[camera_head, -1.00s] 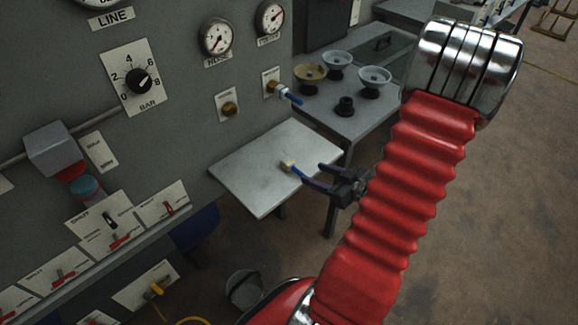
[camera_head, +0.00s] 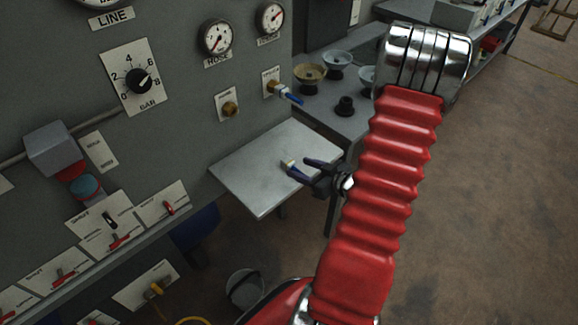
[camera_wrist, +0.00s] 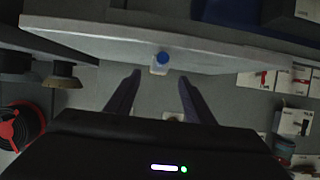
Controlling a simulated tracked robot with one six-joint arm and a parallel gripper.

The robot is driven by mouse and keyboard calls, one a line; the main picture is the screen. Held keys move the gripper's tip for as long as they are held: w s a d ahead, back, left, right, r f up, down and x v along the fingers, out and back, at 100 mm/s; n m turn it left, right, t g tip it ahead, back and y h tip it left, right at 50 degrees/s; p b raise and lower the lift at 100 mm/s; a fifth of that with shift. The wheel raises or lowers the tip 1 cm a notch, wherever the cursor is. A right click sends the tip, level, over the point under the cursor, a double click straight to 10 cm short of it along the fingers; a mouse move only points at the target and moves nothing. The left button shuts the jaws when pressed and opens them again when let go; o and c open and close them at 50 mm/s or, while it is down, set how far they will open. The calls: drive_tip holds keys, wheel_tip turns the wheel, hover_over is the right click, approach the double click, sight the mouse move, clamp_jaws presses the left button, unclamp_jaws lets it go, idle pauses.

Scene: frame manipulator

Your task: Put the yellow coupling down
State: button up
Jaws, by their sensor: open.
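A small coupling with a pale, yellowish-cream body (camera_head: 289,163) and a blue part is at the grey shelf (camera_head: 252,178) that juts from the panel. In the wrist view the coupling shows its round blue end (camera_wrist: 162,58) and pale body, just past the fingertips and between their lines. My gripper (camera_head: 297,167) is open over the right part of the shelf, its dark fingers pointing left at the coupling. The fingers (camera_wrist: 160,76) are apart with a gap between them in the wrist view. Whether the coupling's underside touches the shelf is not clear.
A white and blue coupling (camera_head: 284,92) sits on the panel's upper fitting; a bare brass fitting (camera_head: 229,108) is lower left. Bowls (camera_head: 309,75) and a small black part (camera_head: 344,106) stand on the bench behind. A bucket (camera_head: 245,288) is on the floor.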

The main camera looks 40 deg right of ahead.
sight(292, 164)
drive_tip(key=shift+x, duration=0.85)
drive_tip(key=shift+w+f, duration=0.1)
drive_tip(key=shift+x, duration=2.5)
drive_tip(key=shift+d+f, duration=0.15)
drive_tip(key=shift+c, duration=0.3)
clamp_jaws()
drive_tip(key=shift+r, duration=0.2)
drive_tip(key=shift+r, duration=4.85)
